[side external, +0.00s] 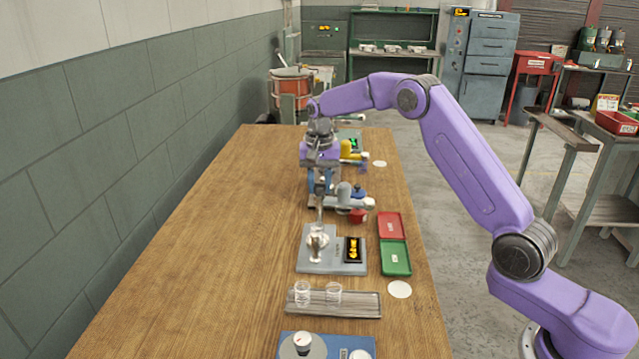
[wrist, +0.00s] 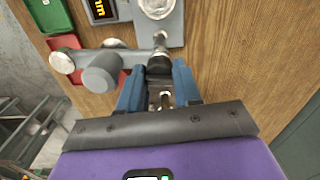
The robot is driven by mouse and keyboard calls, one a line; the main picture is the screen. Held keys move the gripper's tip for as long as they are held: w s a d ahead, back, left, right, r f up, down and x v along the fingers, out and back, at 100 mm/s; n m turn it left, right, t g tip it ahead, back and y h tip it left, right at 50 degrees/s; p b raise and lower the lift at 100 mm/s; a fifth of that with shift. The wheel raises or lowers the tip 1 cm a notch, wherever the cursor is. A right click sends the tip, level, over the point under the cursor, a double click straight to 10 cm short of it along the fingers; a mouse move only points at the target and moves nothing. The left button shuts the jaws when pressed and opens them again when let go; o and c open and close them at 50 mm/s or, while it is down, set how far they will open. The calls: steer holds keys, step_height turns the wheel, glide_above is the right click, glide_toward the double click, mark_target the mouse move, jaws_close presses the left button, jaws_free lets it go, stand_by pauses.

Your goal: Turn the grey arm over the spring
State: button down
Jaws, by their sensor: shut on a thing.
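My gripper (wrist: 160,82) has two blue fingers, closed around a dark piece (wrist: 159,66) at the inner end of a grey arm. The grey arm (wrist: 120,58) runs left from there, with a thick grey cylinder (wrist: 101,74) and a pale round end (wrist: 62,62). In the side view my gripper (side external: 320,186) points down, beside the grey arm (side external: 347,204). A grey base plate (side external: 310,263) lies in front of it, carrying a shiny metal piece (side external: 317,241). I cannot make out the spring clearly.
A black display (side external: 352,250) sits on the base plate. A red tray (side external: 390,226) and green tray (side external: 395,257) are to the right. Clear cups (side external: 302,294) stand on a ridged tray (side external: 358,304), with a blue board (side external: 325,342) nearer. The left tabletop is clear.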

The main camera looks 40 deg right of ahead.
steer(key=m, duration=0.8)
steer(key=shift+m, duration=0.3)
steer(key=m, duration=0.4)
steer(key=shift+r+m, duration=0.1)
steer(key=shift+m, duration=2.1)
steer(key=c, duration=0.8)
jaws_free()
steer(key=shift+r, duration=8.65)
